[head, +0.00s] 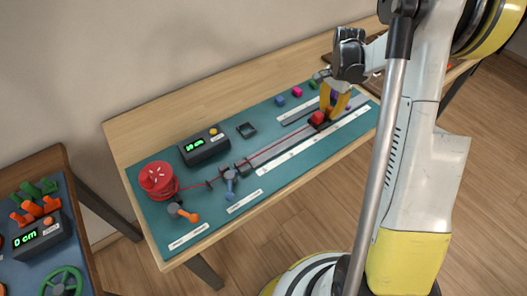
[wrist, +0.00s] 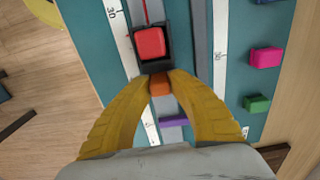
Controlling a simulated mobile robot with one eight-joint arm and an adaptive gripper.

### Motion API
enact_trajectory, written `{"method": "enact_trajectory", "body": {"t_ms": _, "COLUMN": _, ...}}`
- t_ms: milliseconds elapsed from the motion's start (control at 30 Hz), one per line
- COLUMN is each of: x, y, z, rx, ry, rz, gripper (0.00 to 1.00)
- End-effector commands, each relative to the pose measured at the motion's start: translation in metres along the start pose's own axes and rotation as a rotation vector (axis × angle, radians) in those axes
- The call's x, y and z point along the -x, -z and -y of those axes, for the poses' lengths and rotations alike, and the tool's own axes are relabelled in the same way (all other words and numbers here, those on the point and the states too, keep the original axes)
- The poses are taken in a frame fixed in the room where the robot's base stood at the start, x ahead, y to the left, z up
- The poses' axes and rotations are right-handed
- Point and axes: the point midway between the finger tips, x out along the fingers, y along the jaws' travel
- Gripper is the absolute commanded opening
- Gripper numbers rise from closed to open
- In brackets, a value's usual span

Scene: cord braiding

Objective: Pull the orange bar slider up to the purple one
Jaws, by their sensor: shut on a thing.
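My gripper (wrist: 160,87) has its two yellow fingers closed on the small orange bar (wrist: 160,83) at the slider's near end in the wrist view. The slider is a black carriage (wrist: 154,66) with a red square block (wrist: 150,42), on a grey rail beside a white scale. The purple bar (wrist: 174,122) lies across the same rail, between my fingers, a short gap from the orange one. In the head view, my gripper (head: 330,110) is at the rail's right part, by the red block (head: 317,118). There the orange bar is largely hidden by the fingers.
A red cord runs along the rail from a red spool (head: 158,178) at the left. A black display box (head: 204,145) stands behind. Blue (head: 281,101), pink (head: 297,92) and green (head: 313,84) pieces sit along the mat's back edge. An orange-handled tool (head: 183,212) lies in front.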

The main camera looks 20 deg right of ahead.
Motion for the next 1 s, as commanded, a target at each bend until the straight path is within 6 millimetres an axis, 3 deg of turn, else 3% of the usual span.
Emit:
{"method": "enact_trajectory", "body": {"t_ms": 500, "x": 0.000, "y": 0.063, "z": -0.001, "rx": -0.003, "ry": 0.000, "rz": -0.002, "gripper": 0.00}}
{"method": "enact_trajectory", "body": {"t_ms": 833, "x": 0.000, "y": 0.068, "z": -0.001, "rx": -0.002, "ry": 0.000, "rz": -0.002, "gripper": 0.00}}
{"method": "enact_trajectory", "body": {"t_ms": 867, "x": 0.000, "y": 0.068, "z": -0.001, "rx": -0.002, "ry": 0.000, "rz": -0.002, "gripper": 0.31}}
{"method": "enact_trajectory", "body": {"t_ms": 900, "x": 0.000, "y": 0.068, "z": -0.001, "rx": -0.002, "ry": 0.000, "rz": -0.002, "gripper": 0.43}}
{"method": "enact_trajectory", "body": {"t_ms": 1000, "x": 0.000, "y": 0.068, "z": -0.001, "rx": -0.001, "ry": 0.000, "rz": -0.001, "gripper": 0.43}}
